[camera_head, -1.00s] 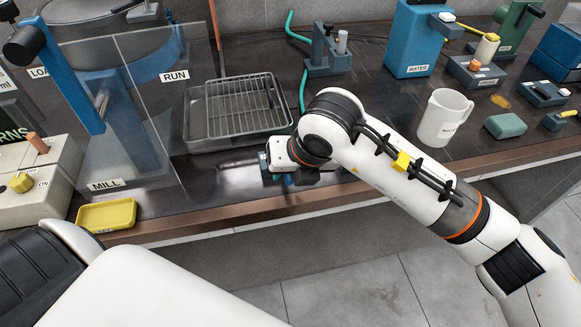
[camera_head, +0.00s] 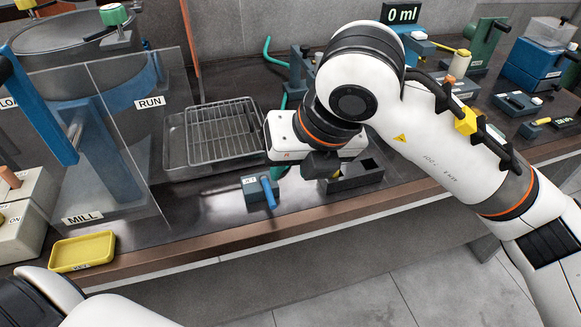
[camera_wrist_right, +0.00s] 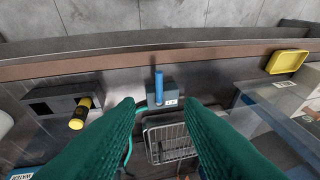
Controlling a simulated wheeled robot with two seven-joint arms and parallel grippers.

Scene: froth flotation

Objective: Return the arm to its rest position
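My right gripper (camera_head: 322,165) hangs over the front part of the bench in the head view, partly hidden by its own white wrist. In the right wrist view its two green fingers (camera_wrist_right: 160,102) stand wide apart with nothing held between them. A small blue-grey block with a blue handle (camera_head: 258,192) stands on the bench, left of and apart from the gripper. It also shows beyond the fingertips in the wrist view (camera_wrist_right: 162,95). My left arm shows at the lower left of the head view, but its gripper is out of view.
A wire rack in a metal tray (camera_head: 170,150) lies behind the block. A dark open box (camera_head: 365,178) stands beside my right gripper. A yellow tray (camera_head: 82,250) and a clear panel marked MILL (camera_head: 125,130) are at left. Bench instruments stand at back right.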

